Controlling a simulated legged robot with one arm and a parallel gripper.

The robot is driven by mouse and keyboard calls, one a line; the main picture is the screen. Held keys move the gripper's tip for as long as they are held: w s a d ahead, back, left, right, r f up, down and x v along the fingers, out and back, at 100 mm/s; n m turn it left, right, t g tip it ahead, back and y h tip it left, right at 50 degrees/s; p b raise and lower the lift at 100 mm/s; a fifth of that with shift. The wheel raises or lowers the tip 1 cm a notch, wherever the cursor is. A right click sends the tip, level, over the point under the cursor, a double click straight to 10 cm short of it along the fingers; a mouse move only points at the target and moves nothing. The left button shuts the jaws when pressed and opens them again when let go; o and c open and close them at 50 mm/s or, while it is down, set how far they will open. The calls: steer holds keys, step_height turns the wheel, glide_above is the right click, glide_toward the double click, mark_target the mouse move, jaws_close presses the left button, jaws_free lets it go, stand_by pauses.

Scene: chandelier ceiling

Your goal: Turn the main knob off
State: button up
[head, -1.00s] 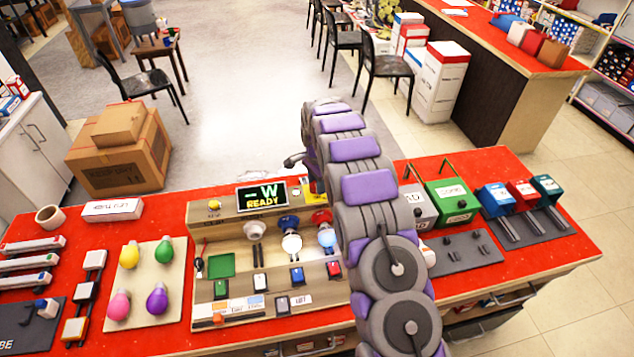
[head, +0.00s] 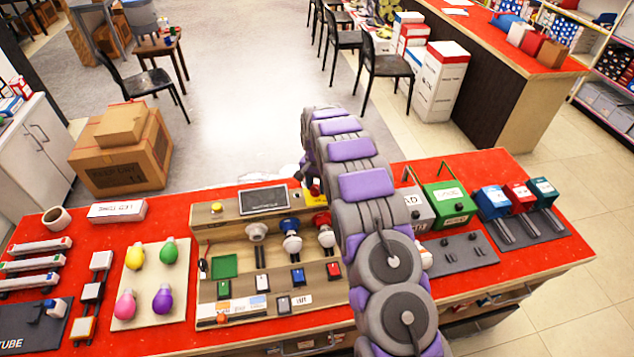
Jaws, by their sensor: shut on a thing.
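The wooden test panel (head: 230,213) stands on the red bench. Its display (head: 264,199) is dark. The main knob (head: 316,190), a red and yellow part at the panel's upper right, is mostly hidden behind my arm. My gripper (head: 310,176) is at the knob, shut on it; its fingertips are largely hidden by my arm. The bulbs in the blue socket (head: 291,240) and the red socket (head: 325,235) look unlit.
Colored bulbs (head: 163,299) lie on a beige board left of the panel. A green box (head: 450,203), a grey box and several small colored blocks stand at the right. A cardboard box (head: 125,165) sits on the floor behind the bench.

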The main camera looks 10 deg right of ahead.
mark_target(314, 185)
steer(key=n+p, duration=0.1)
steer(key=n, duration=0.4)
steer(key=shift+w+a+n+p, duration=0.1)
steer(key=shift+a+n+p, duration=0.1)
steer(key=shift+n+p, duration=0.15)
steer(key=n+p, duration=0.1)
steer(key=n, duration=0.4)
steer(key=shift+a+n, duration=0.15)
steer(key=shift+n, duration=0.1)
steer(key=shift+f, duration=0.1)
steer(key=o, duration=1)
step_height(314, 185, up, 17)
steer(key=shift+a+r+p, duration=0.1)
steer(key=shift+r+p, duration=0.05)
steer(key=shift+p, duration=0.4)
